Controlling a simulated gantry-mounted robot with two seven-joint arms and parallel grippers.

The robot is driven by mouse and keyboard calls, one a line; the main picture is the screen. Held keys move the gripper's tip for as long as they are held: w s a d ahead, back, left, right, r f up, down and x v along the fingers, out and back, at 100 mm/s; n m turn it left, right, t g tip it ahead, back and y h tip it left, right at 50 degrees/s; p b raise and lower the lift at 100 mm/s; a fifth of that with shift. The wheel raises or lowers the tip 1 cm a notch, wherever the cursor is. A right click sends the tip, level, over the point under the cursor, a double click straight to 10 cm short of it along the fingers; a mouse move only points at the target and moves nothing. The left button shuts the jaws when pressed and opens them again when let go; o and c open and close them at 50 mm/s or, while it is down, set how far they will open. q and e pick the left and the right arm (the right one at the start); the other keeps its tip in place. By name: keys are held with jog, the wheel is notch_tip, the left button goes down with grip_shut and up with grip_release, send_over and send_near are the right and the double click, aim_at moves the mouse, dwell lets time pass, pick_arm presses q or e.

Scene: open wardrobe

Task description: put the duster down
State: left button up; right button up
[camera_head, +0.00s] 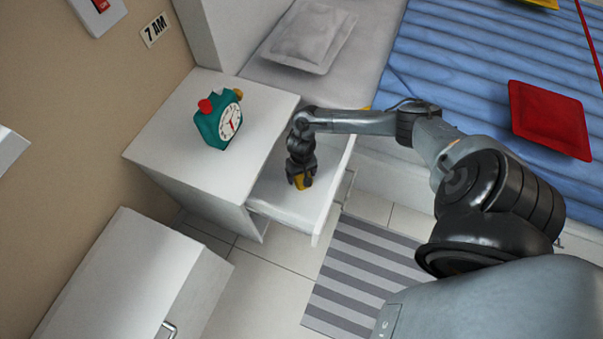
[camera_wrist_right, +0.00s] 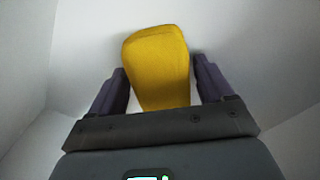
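The duster looks like a yellow, rounded block (camera_wrist_right: 158,65). In the head view a small yellow part of it (camera_head: 301,182) shows under my right gripper (camera_head: 300,180), inside the pulled-out drawer (camera_head: 325,205) of the white bedside cabinet. In the right wrist view the two dark fingers of my right gripper (camera_wrist_right: 160,85) stand wide apart, one on each side of the duster. A thin gap shows beside the right finger; the left one is very close to the duster. The duster's lower end is hidden by the gripper body. My left gripper is in neither view.
A green alarm clock (camera_head: 222,118) stands on the cabinet top (camera_head: 170,125). The bed with a blue cover (camera_head: 480,60) and a red cushion (camera_head: 548,120) is at the right. Another white cabinet (camera_head: 120,275) is at lower left. A striped rug (camera_head: 355,270) lies on the floor.

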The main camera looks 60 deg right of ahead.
jog(key=shift+o, duration=0.9)
jog(key=shift+r, duration=0.1)
jog(key=shift+r, duration=0.4)
notch_tip(320, 180, up, 11)
jog(key=p, duration=0.8)
jog(key=shift+r, duration=0.2)
